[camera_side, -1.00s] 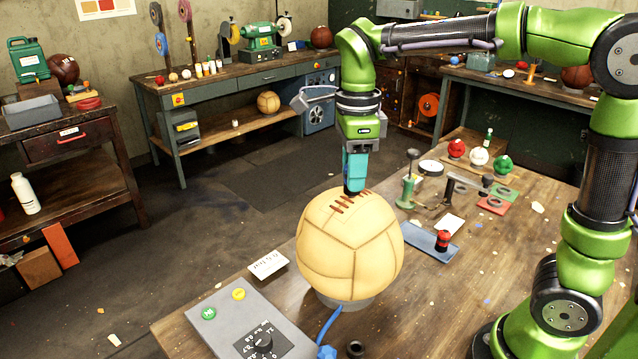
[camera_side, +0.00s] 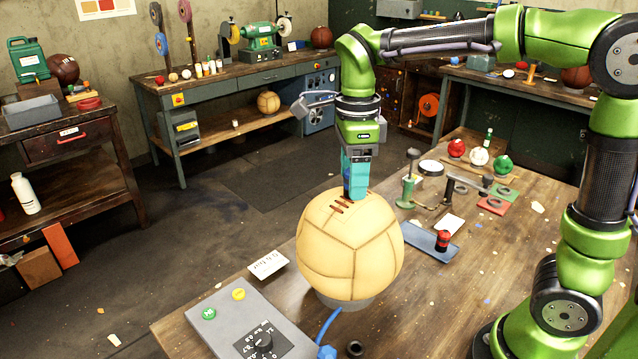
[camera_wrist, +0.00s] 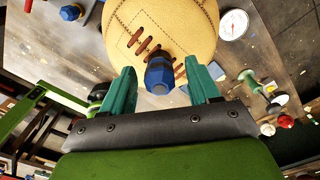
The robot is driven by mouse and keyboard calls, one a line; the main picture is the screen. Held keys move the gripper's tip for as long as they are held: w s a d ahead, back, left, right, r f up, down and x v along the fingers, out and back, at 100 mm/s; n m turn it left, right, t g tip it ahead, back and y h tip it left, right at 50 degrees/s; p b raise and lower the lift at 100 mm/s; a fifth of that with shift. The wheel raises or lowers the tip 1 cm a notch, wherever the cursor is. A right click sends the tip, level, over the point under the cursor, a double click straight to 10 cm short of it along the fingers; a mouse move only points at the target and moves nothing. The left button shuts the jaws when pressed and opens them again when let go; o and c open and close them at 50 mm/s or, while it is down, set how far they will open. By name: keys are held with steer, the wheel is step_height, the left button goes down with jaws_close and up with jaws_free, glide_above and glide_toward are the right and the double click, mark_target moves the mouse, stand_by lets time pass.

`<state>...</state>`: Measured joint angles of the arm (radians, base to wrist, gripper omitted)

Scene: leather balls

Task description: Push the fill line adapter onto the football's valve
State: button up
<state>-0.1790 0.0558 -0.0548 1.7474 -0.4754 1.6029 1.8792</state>
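The tan leather football (camera_side: 350,250) rests in a low grey ring stand on the wooden table, its brown laces on top. It also fills the upper middle of the wrist view (camera_wrist: 180,25). My gripper (camera_side: 354,195) points straight down at the laces. In the wrist view, the teal fingers of my gripper (camera_wrist: 160,85) stand apart, one on each side of a blue hex-shaped adapter (camera_wrist: 160,75). A gap shows between the adapter and each finger. The adapter is by the laces; the valve is hidden, and I cannot tell how far the adapter is seated.
A grey control box (camera_side: 250,325) with a dial and a blue hose (camera_side: 328,322) are at the front. A blue tray (camera_side: 425,240) with a red-black piece (camera_side: 442,240) lies right of the ball. Small stands and balls are behind.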

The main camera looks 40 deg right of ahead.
step_height(320, 180, up, 17)
steer(key=s+f+n+t, duration=0.1)
steer(key=s+f+n, duration=0.1)
steer(key=f+n, duration=0.2)
steer(key=s+f+n+t+y, duration=0.1)
steer(key=s+f+n+t, duration=0.1)
steer(key=f+n, duration=0.3)
steer(key=s+f+n+t, duration=0.2)
steer(key=f+n, duration=0.3)
steer(key=n, duration=0.6)
steer(key=shift+d+n+y, duration=0.3)
steer(key=shift+d, duration=0.1)
steer(key=s+f+n+t, duration=0.1)
steer(key=s+f+t, duration=0.1)
steer(key=s, duration=0.3)
steer(key=shift+s+d+f, duration=0.15)
steer(key=shift+f, duration=0.6)
steer(key=shift+o, duration=0.4)
